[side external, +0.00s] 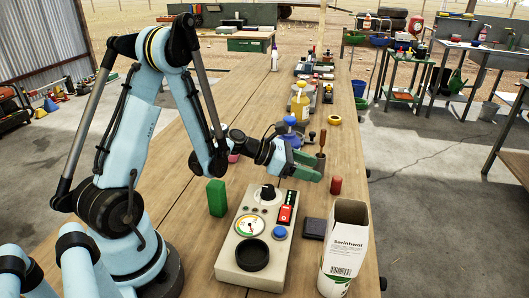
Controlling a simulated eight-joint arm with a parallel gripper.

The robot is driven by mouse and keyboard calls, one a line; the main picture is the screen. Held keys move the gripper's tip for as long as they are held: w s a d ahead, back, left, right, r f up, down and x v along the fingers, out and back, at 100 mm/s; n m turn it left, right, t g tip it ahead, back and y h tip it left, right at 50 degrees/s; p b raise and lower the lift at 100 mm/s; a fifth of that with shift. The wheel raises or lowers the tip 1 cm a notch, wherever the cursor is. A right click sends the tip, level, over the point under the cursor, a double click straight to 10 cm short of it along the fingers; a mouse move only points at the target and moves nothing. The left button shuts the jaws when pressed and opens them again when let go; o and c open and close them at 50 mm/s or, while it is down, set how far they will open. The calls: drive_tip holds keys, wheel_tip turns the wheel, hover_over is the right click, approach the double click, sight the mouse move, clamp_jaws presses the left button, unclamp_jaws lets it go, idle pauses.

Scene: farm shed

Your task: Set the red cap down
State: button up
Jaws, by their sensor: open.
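A small red cylinder (336,185), which looks like the red cap, stands upright on the wooden bench near its right edge. My gripper (315,168) is above the bench, just up and left of the red cylinder in the picture. It is open, and I see nothing held in it. The gap between its fingers is hard to make out from this side. The gripper appears apart from the red cylinder.
A grey control box (232,265) with a gauge and knobs stands in front. Around it are a green block (216,198), a dark square pad (315,229) and a white carton (345,250).

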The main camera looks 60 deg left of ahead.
drive_tip(key=shift+s+a+r, duration=0.25)
drive_tip(key=shift+s+r, duration=0.05)
drive_tip(key=shift+s, duration=0.2)
drive_tip(key=shift+d+r+m, duration=0.15)
drive_tip(key=shift+r+m, duration=0.05)
drive_tip(key=shift+m, duration=0.2)
drive_tip(key=s+d+r+m+g+y, duration=0.2)
drive_tip(key=s+m, duration=0.5)
drive_tip(key=m, duration=0.7)
drive_tip(key=s+d+r+m+g+y, duration=0.2)
drive_tip(key=s+r+m+y, duration=0.3)
drive_tip(key=m, duration=0.9)
drive_tip(key=shift+s+d+r+m, duration=0.25)
drive_tip(key=shift+s+d+m, duration=0.15)
drive_tip(key=shift+s, duration=0.45)
